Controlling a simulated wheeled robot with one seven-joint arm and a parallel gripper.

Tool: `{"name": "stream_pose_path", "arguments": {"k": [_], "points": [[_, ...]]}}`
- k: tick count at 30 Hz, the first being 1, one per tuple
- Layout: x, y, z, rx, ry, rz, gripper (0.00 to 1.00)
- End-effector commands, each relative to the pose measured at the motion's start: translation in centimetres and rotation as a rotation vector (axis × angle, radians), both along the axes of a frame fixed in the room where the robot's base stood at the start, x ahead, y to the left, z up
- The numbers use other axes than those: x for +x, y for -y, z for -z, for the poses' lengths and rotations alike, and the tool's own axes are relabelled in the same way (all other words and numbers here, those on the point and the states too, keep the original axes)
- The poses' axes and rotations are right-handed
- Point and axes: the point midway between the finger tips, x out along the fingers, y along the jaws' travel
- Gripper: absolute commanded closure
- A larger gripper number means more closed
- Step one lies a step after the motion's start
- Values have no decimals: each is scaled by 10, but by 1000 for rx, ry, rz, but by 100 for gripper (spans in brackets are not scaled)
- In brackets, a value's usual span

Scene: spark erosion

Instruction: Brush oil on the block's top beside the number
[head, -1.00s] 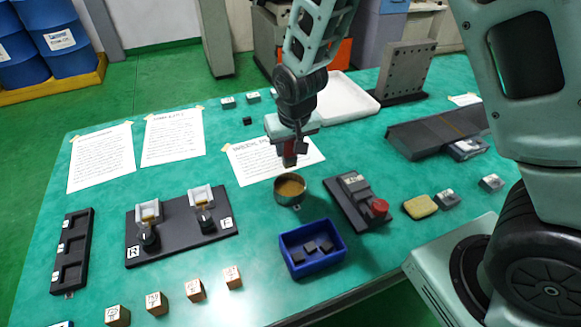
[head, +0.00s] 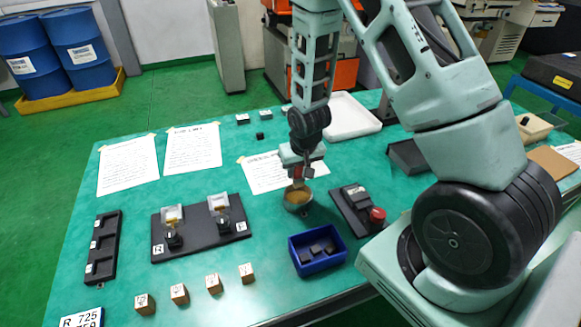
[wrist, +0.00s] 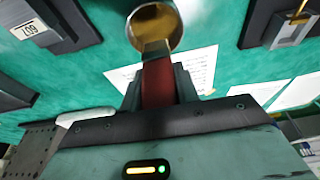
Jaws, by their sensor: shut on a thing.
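The brush points down at a round metal cup of amber oil (head: 298,203). In the wrist view the bristle end overlaps the cup (wrist: 154,25); whether it touches the oil is hard to tell. A grey block (head: 353,190) sits on a dark plate right of the cup. In the wrist view the block (wrist: 30,22) carries a label that seems to read 607.
A blue bin (head: 317,264) with dark pieces stands in front of the cup. The red button (head: 377,215) is on the block's plate. A dark fixture plate (head: 200,240) lies to the left. Several lettered cubes (head: 213,284) line the front edge.

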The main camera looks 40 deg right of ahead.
Motion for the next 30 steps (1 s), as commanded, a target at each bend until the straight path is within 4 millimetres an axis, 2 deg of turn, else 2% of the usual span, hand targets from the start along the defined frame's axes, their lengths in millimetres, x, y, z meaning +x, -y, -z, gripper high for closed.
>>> {"name": "stream_pose_path", "arguments": {"k": [15, 30], "points": [[0, -1, 51, -1, 1, -2, 92], [1, -1, 55, 0, 0, -1, 92]]}}
